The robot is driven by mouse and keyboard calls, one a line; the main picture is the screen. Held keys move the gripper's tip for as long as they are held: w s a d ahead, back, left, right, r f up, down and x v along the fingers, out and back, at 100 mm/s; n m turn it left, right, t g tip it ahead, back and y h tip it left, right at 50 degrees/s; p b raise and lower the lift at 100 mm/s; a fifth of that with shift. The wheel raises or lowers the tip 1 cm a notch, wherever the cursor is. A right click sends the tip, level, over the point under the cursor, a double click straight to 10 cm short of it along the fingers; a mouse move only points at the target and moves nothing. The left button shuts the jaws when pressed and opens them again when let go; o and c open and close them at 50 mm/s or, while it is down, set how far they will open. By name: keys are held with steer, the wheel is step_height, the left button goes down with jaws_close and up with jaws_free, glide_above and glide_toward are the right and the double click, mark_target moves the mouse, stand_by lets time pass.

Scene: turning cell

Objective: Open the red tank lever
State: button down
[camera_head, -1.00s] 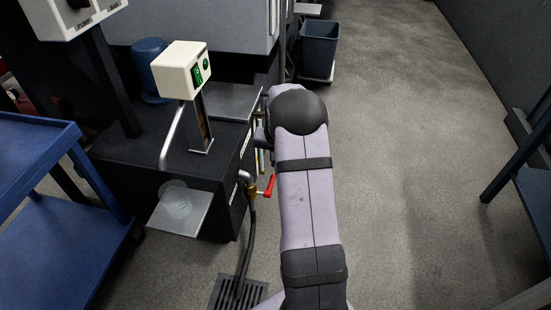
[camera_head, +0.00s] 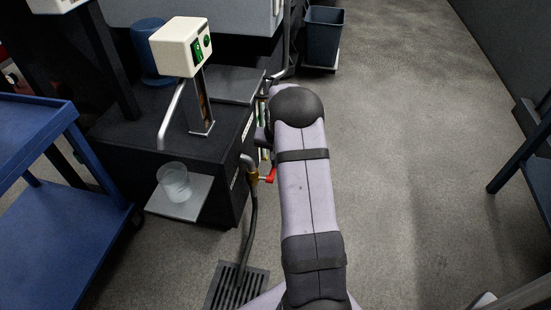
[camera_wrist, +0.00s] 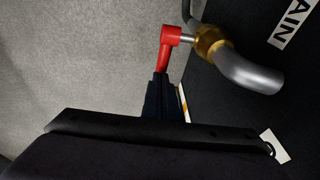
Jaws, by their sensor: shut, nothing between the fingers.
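The red tank lever (camera_head: 268,178) sits on a brass valve (camera_head: 253,176) low on the side of the black tank, just left of my arm in the head view. In the wrist view the lever (camera_wrist: 170,48) runs from its hub down the picture, and its lower end meets the tips of my gripper (camera_wrist: 160,80). The dark fingers are shut with nothing between them. They overlap the lever's end in the picture; I cannot tell whether they touch it. The brass valve joint (camera_wrist: 209,40) and bent grey pipe (camera_wrist: 250,75) lie right of the lever. My arm hides the gripper in the head view.
A black hose (camera_head: 247,235) drops from the valve to a floor drain (camera_head: 236,288). A small shelf (camera_head: 195,205) with a clear cup (camera_head: 174,182) sticks out left of the valve. A blue cart (camera_head: 40,135) stands at left.

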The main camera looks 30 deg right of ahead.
steer(key=shift+w+d+f+g+y+p, duration=0.25)
steer(key=shift+f+g+y+p, duration=0.35)
steer(key=shift+p, duration=0.55)
steer(key=shift+d+f+g+y+p, duration=0.1)
steer(key=shift+f+g+y+p, duration=0.2)
steer(key=shift+g+y+p, duration=0.15)
steer(key=shift+w+d+f+p, duration=0.15)
steer(key=shift+f+p, duration=0.15)
steer(key=shift+f, duration=1.8)
steer(key=shift+s+a+f, duration=0.2)
steer(key=shift+f, duration=0.3)
steer(key=shift+s+a+f, duration=0.2)
steer(key=shift+a+f, duration=0.05)
steer(key=shift+f, duration=0.25)
steer(key=shift+s+a+f, duration=0.2)
steer(key=shift+f, duration=0.3)
